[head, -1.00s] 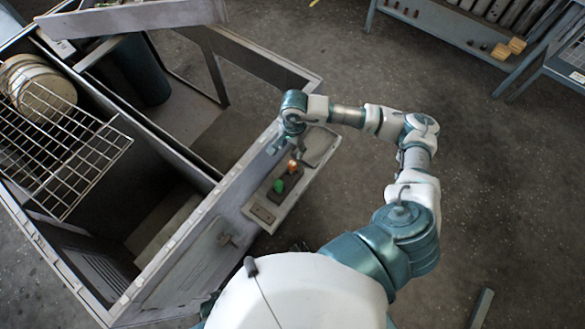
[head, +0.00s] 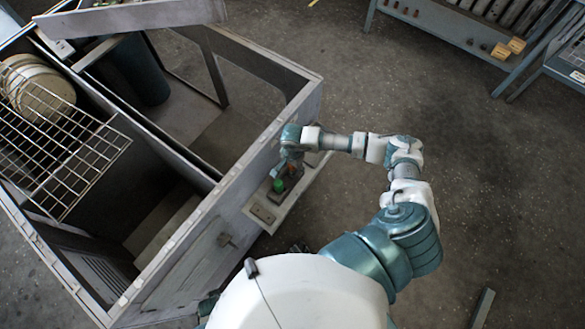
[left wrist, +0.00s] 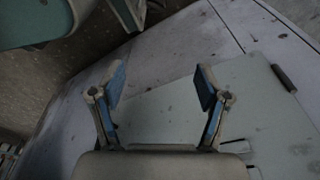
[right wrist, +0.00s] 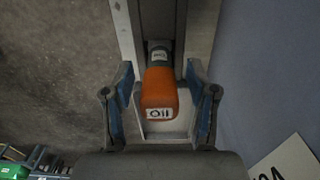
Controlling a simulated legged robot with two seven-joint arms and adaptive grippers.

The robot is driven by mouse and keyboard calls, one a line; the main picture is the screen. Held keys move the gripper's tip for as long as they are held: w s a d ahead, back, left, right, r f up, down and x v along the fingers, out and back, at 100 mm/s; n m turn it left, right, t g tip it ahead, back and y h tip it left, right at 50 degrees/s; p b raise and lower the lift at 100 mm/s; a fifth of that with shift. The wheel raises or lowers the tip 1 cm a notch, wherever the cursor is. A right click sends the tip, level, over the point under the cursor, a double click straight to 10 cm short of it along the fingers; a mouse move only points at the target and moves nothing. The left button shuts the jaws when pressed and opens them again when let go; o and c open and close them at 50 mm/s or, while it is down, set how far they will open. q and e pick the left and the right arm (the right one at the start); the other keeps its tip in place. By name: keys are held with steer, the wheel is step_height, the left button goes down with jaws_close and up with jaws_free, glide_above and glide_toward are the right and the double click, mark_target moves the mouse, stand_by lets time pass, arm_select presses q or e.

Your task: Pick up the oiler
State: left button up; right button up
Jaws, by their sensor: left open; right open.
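The oiler (right wrist: 160,88) is an orange bottle with a grey top and a white label reading "Oil", in the right wrist view. It stands in a grey holder on a narrow shelf (head: 262,214) on the housing's side. My right gripper (right wrist: 159,76) is open, with one finger on each side of the oiler and gaps showing. In the head view my right gripper (head: 285,170) is over the shelf and largely hides the oiler.
A green item (head: 279,185) is on the shelf close to my right gripper. The large grey housing (head: 205,235) with a wire rack (head: 75,150) fills the left.

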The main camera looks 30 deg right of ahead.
steer(key=shift+f, duration=0.75)
steer(key=c, duration=1.1)
arm_select(q)
steer(key=shift+w+r, duration=0.25)
steer(key=shift+w, duration=0.2)
arm_select(e)
jaws_close()
arm_select(q)
steer(key=shift+s+a+f+p, duration=0.1)
steer(key=shift+s+f+p, duration=0.25)
steer(key=shift+s+f, duration=0.55)
arm_select(e)
step_height(320, 180, up, 10)
steer(key=shift+r, duration=0.1)
